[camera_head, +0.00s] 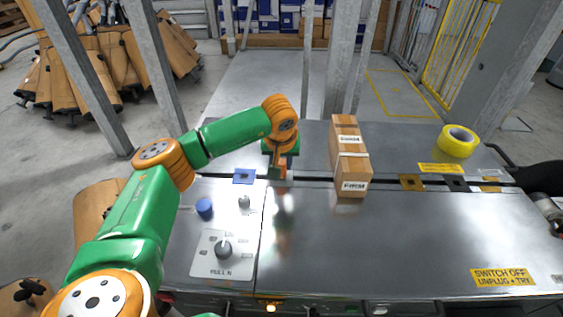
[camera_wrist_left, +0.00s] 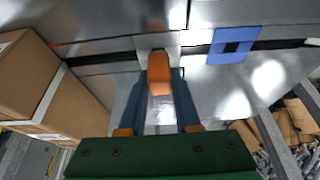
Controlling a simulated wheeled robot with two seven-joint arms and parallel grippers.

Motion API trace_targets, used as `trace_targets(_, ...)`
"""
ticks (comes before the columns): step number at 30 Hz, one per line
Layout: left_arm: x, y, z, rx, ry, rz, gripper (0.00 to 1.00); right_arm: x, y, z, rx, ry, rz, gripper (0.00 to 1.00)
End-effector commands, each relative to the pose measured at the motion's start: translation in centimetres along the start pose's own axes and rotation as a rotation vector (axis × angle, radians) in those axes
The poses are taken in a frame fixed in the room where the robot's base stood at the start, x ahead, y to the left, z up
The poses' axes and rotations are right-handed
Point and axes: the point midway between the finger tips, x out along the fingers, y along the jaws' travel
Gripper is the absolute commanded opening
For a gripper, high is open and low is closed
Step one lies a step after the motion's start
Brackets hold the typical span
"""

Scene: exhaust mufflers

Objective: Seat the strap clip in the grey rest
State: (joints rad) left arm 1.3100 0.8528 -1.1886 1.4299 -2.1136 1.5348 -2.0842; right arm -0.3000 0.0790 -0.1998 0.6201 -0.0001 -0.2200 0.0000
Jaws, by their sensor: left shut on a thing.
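The strap clip (camera_wrist_left: 158,76) is a small orange piece between the two fingertips of my left gripper (camera_wrist_left: 159,82) in the wrist view. In the head view my left gripper (camera_head: 277,173) is low over the dark slot, with the orange clip (camera_head: 283,171) at its tips. The grey rest (camera_wrist_left: 173,41) is a pale square plate at the slot, just beyond the clip in the wrist view. The clip covers the plate's middle. I cannot tell whether clip and rest touch. My right gripper is out of view.
A blue square rest (camera_head: 244,176) lies beside the gripper on the slot. Brown (camera_head: 412,182) and black (camera_head: 455,184) squares lie farther right. A strapped carton (camera_head: 351,165) stands close right of the gripper. A yellow tape roll (camera_head: 458,141) is at the back right.

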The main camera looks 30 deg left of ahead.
Motion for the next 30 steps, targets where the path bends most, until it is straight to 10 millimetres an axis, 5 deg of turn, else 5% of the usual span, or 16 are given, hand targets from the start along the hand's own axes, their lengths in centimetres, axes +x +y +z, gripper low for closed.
trace_targets(16, 0.91, -0.01, 0.38, 0.0, 0.0, -0.001, 0.0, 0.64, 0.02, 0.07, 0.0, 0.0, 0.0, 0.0)
trace_targets(17, 0.83, -0.01, 0.34, 0.0, 0.0, 0.0, 0.4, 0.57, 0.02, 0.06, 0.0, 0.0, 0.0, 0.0)
trace_targets(20, 0.81, -0.01, 0.33, 0.0, 0.0, 0.0, 0.66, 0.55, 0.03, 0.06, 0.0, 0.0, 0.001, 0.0)
trace_targets(30, 0.42, 0.03, 0.3, 0.0, 0.001, 0.001, 0.66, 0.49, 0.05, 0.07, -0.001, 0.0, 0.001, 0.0)
